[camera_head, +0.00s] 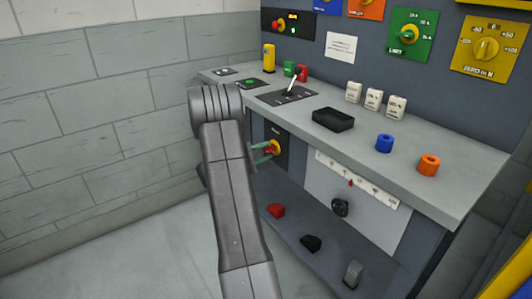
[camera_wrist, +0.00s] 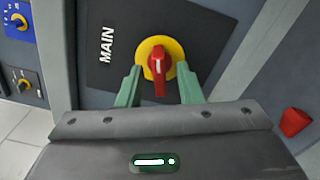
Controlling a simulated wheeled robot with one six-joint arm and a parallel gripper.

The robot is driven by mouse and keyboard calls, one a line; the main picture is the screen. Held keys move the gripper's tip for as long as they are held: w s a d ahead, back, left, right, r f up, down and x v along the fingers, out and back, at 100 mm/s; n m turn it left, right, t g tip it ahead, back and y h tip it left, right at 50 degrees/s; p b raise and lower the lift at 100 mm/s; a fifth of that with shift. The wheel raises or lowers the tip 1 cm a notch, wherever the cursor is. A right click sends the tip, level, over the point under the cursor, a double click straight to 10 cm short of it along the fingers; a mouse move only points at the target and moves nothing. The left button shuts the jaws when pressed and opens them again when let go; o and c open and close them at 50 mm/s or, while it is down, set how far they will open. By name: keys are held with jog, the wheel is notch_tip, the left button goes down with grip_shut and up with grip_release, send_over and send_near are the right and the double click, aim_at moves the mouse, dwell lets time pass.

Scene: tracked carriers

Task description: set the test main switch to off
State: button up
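The main switch (camera_head: 273,147) is a red handle on a yellow disc, set in a dark plate (camera_head: 271,163) on the bench's front below the top. In the wrist view the switch (camera_wrist: 157,60) is close ahead, beside the label MAIN. Its red handle points down in that picture. No on or off marks are readable. My gripper (camera_head: 267,151) is open. In the wrist view its green fingers (camera_wrist: 159,72) stand on either side of the handle, with gaps between them and it. I cannot tell how deep they reach.
Above is the bench top (camera_head: 450,190) with a lever plate (camera_head: 275,97), a black tray (camera_head: 333,119), and blue (camera_head: 384,143) and orange (camera_head: 429,164) rings. Below is a shelf with a red block (camera_head: 276,210) and dark pieces. A grey block wall (camera_head: 80,110) stands at left.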

jog(key=shift+w+d, duration=0.3)
jog(key=shift+d, duration=0.15)
grip_shut()
